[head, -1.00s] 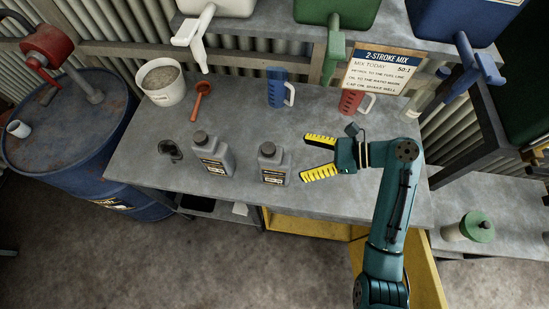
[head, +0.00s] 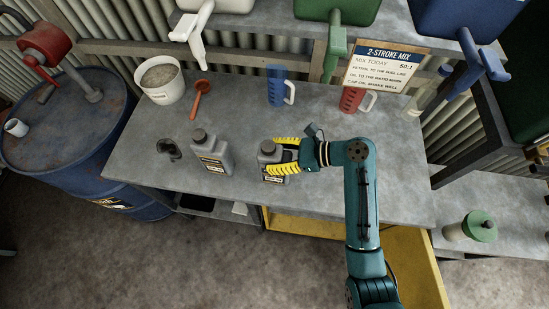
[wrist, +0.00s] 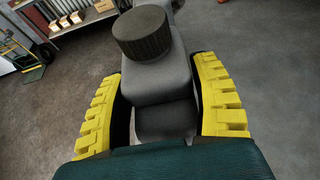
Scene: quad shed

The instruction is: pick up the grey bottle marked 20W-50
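Two grey bottles with dark caps and black-and-yellow labels stand upright on the grey bench in the head view: a left grey bottle (head: 211,156) and a right grey bottle (head: 268,161). Their label print is too small to read. My gripper (head: 284,157) has its yellow fingers on either side of the right bottle, reaching in from the right. In the wrist view this bottle (wrist: 157,82) stands between the spread fingers, its ribbed cap (wrist: 141,34) above them. The fingers are open, with no clear grip on it; exact contact is hard to see.
The left bottle stands a short way left of my gripper.

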